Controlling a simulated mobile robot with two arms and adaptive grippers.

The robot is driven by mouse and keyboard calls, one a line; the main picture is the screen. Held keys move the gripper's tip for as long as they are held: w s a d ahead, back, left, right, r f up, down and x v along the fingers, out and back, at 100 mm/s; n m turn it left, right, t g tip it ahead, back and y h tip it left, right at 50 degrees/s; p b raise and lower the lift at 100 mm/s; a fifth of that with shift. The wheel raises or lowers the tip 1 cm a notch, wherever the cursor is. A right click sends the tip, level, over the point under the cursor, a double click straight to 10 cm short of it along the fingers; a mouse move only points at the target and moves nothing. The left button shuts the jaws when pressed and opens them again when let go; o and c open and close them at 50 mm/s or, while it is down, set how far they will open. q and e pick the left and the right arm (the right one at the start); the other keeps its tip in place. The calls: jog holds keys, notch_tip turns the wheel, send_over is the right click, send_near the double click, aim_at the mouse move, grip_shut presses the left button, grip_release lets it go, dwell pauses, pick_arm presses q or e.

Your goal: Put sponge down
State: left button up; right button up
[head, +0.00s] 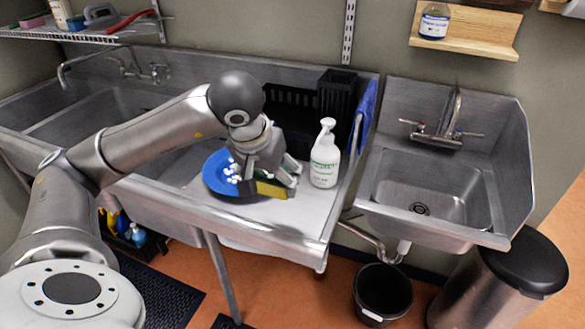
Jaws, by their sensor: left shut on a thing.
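A yellow sponge (271,190) with a darker green side is in my left gripper (282,180) in the head view. The gripper is shut on it, low over the steel drainboard (235,213). I cannot tell whether the sponge touches the drainboard. A blue plate (214,177) with white foam spots lies just left of the sponge, partly hidden by the gripper. My right gripper is not in view.
A white spray bottle (324,155) stands close to the right of the gripper. A black rack (290,106) and a black caddy (337,92) stand behind. The drainboard's front strip is clear.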

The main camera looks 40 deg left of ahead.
pick_arm(q)
jog(key=w+f+p, duration=0.2)
jog(key=w+f, duration=0.1)
jog(key=w, duration=0.5)
jog(key=p, duration=0.2)
send_near(307, 193)
jog(key=shift+w+a+f, duration=0.35)
jog(key=shift+w+f, duration=0.25)
jog(key=shift+w, duration=0.1)
jog(key=shift+w+f, duration=0.35)
jog(key=shift+f, duration=0.1)
jog(key=shift+w+f, duration=0.15)
jog(key=shift+f, duration=0.2)
notch_tip(307, 193, down, 2)
jog(key=shift+f+p, duration=0.2)
jog(key=shift+p, duration=0.4)
jog(key=shift+f, duration=0.15)
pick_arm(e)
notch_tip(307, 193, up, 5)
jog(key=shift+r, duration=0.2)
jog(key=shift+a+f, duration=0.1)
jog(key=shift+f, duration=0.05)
